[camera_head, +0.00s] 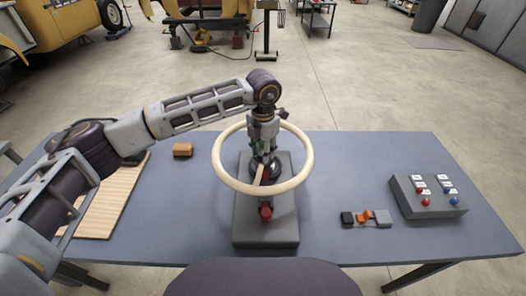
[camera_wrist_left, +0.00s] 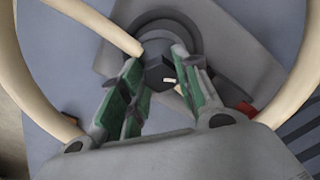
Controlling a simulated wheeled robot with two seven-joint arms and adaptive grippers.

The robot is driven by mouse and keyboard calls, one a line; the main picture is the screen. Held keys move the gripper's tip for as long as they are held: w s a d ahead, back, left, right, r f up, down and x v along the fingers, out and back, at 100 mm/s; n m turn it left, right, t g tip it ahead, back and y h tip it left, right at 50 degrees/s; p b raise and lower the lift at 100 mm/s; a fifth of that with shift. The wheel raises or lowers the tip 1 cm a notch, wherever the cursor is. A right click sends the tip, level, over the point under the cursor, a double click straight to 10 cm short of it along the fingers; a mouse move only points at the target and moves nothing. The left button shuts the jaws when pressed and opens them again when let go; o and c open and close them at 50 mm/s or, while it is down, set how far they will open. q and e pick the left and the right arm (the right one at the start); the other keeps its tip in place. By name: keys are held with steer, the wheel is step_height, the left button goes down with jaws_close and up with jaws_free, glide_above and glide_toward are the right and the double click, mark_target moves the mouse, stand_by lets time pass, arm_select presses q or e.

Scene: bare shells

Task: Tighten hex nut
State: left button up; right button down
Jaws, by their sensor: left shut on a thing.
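A cream wheel rim (camera_head: 217,165) lies nearly flat above a dark grey block (camera_head: 283,228) at the middle of the table. In the left wrist view the rim (camera_wrist_left: 290,95) curves around my gripper, and a cream spoke (camera_wrist_left: 105,25) runs toward the centre. A dark hex nut (camera_wrist_left: 157,74) sits at the centre, between my green-padded fingers. My left gripper (camera_head: 263,153) reaches down inside the wheel and is shut on the nut. In the head view the gripper hides the nut. My right gripper is not in view.
The blue-grey table (camera_head: 345,170) carries a wooden board (camera_head: 112,205) and a small brown block (camera_head: 182,149) at the left. A grey button box (camera_head: 427,205) and a small black, orange and grey item (camera_head: 364,219) are at the right.

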arm_select(q)
steer(key=shift+r, duration=0.1)
steer(key=o, duration=0.8)
steer(key=shift+c, duration=0.2)
steer(key=o, duration=0.3)
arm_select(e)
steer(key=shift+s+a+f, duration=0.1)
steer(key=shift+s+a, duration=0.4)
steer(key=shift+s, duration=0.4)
arm_select(q)
step_height(320, 180, up, 12)
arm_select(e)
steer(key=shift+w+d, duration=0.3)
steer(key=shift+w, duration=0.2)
